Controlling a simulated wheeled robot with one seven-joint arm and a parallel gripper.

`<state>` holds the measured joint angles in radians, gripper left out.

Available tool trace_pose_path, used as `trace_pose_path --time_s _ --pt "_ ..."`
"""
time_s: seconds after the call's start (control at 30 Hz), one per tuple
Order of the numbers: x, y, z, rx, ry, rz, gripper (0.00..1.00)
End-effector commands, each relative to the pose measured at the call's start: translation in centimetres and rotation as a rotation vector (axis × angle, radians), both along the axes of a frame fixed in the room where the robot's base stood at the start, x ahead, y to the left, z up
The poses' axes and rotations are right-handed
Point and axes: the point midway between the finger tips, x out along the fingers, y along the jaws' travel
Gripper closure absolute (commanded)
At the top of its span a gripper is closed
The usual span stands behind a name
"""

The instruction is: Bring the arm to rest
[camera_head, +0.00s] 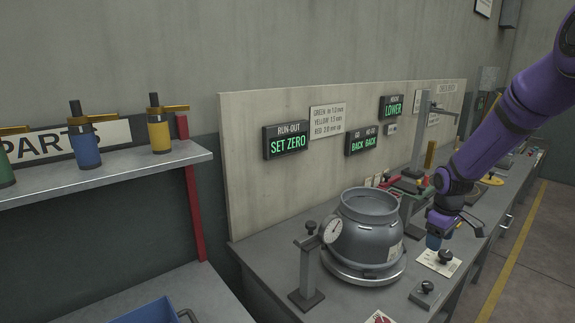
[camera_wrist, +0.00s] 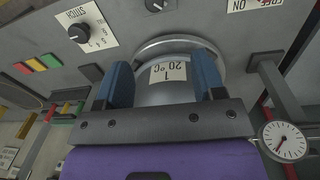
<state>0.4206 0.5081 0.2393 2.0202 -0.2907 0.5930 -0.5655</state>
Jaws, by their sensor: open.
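My purple arm (camera_head: 511,115) reaches in from the upper right. My gripper (camera_head: 440,242) is open, with blue fingers, just right of a grey cylinder vessel (camera_head: 362,240) on the bench. In the wrist view my gripper (camera_wrist: 163,85) shows its two fingers apart, with the vessel (camera_wrist: 150,95) and its "20 °C" label (camera_wrist: 168,72) seen between them. No grip on the vessel shows; how far the fingertips are from it I cannot tell. The vessel stands upright on a round base plate (camera_head: 350,274).
A dial gauge on a stand (camera_head: 307,270) is left of the vessel; its dial (camera_wrist: 284,142) shows at the wrist view's right. A knob plate (camera_head: 424,294) lies at the bench front. The parts shelf (camera_head: 150,163) is left. Open floor (camera_head: 540,260) lies right.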

Motion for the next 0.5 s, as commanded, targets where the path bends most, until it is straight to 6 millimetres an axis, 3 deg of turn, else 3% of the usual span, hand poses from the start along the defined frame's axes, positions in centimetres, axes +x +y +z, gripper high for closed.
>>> trace_pose_path --time_s 0.1,0.5 --pt "-1.5 1.3 4.4 -0.026 -0.034 -0.041 0.37" --pt "-8.6 5.7 15.7 -0.058 -0.15 -0.201 0.37"
